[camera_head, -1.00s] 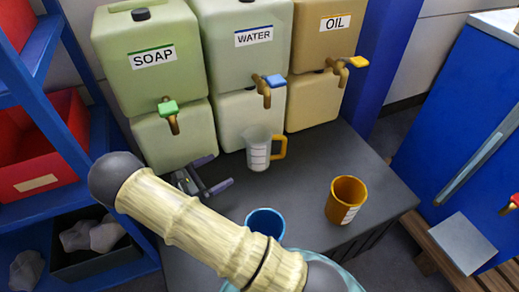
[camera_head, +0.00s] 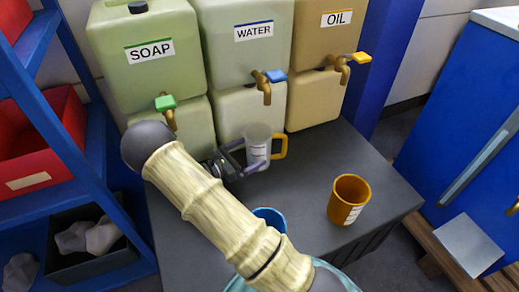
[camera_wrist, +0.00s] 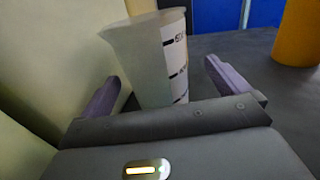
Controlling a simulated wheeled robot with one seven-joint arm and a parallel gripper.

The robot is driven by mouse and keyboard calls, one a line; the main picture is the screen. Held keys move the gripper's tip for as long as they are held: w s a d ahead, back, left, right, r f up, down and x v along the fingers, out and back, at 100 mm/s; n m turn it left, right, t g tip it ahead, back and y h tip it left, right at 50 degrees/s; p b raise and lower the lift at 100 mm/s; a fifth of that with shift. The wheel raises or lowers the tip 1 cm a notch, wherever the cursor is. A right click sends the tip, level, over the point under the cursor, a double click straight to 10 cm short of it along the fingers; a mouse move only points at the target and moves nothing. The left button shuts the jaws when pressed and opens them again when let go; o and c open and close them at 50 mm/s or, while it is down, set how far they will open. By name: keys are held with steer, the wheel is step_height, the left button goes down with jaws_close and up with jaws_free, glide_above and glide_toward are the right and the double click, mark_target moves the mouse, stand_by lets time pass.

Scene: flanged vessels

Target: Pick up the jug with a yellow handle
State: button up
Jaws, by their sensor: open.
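The jug with a yellow handle (camera_head: 257,147) is a clear, upright jug with markings, standing on the dark table below the water tank's tap. Its yellow handle (camera_head: 280,146) points to the right. My gripper (camera_head: 236,158) is open at the jug's left side, low over the table. In the wrist view, the jug (camera_wrist: 158,62) stands between and just beyond the purple fingers of my gripper (camera_wrist: 168,88). The handle does not show in the wrist view.
Soap (camera_head: 149,60), water (camera_head: 240,45) and oil (camera_head: 325,40) tanks stand behind, with taps overhanging the table (camera_head: 310,165). An orange cup (camera_head: 348,199) stands to the right, and a blue cup (camera_head: 271,218) is partly hidden by my arm. Blue shelves (camera_head: 75,150) stand left.

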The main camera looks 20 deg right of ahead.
steer(key=d, duration=0.1)
steer(key=w+d+b, duration=0.1)
steer(key=d, duration=0.1)
steer(key=d+b, duration=0.1)
steer(key=d, duration=0.1)
steer(key=shift+w, duration=0.35)
stand_by(0.3)
steer(key=c, duration=1.2)
steer(key=r+p, duration=0.1)
steer(key=r, duration=0.1)
steer(key=a+r+p, duration=0.1)
steer(key=shift+a+r, duration=0.1)
steer(key=shift+r, duration=0.3)
steer(key=p, duration=0.4)
glide_toward(256, 138)
steer(key=a+f, duration=0.1)
steer(key=a, duration=0.3)
steer(key=a+f, duration=0.1)
steer(key=a, duration=0.1)
steer(key=shift+w+f, duration=0.2)
steer(key=shift+f, duration=0.15)
